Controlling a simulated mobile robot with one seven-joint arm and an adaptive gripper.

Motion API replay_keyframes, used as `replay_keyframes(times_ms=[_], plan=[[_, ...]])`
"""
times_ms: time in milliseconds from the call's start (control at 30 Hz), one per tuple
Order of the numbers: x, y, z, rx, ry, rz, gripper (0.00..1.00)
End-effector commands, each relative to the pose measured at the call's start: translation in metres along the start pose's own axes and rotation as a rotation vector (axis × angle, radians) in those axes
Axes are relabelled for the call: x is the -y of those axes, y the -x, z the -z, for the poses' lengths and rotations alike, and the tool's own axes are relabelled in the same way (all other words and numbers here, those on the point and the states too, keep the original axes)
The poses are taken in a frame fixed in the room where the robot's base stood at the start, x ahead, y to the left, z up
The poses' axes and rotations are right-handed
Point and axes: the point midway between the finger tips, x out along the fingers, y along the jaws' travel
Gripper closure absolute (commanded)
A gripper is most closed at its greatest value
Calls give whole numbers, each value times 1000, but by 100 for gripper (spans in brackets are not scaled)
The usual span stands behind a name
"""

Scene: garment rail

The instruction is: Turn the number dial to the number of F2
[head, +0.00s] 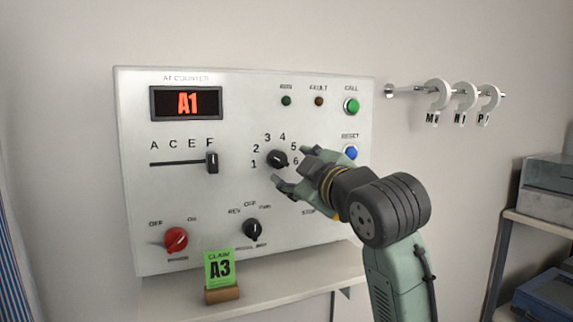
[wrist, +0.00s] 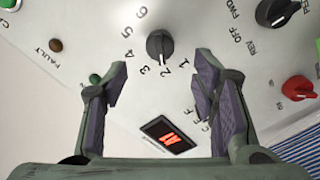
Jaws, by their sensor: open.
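The number dial (head: 278,159) is a small black knob in the middle of a white panel, ringed by the numbers 1 to 6. It also shows in the wrist view (wrist: 159,45), where its pale mark seems to point towards 2; the head view does not show its setting clearly. My gripper (head: 290,167) is open in front of the dial, coming from the right. In the wrist view the dial lies between and beyond the open fingertips (wrist: 158,72), with no visible contact. The letter slider (head: 212,162) stands at F.
A red knob (head: 176,239) and a black selector (head: 252,229) sit low on the panel. Green (head: 351,105) and blue (head: 350,152) buttons are at right. A green A3 card (head: 219,268) stands on the shelf (head: 290,283). Lettered hooks (head: 463,97) hang on a rail.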

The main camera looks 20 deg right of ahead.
Motion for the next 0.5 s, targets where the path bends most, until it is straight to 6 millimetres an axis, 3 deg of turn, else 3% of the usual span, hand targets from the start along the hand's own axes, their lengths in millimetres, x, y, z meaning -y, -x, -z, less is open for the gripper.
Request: replay_keyframes(times_ms=[200, 500], plan=[[0, 34, -1, 1, 0, -1, 47], [0, 44, 0, 1, -1, 1, 47]])
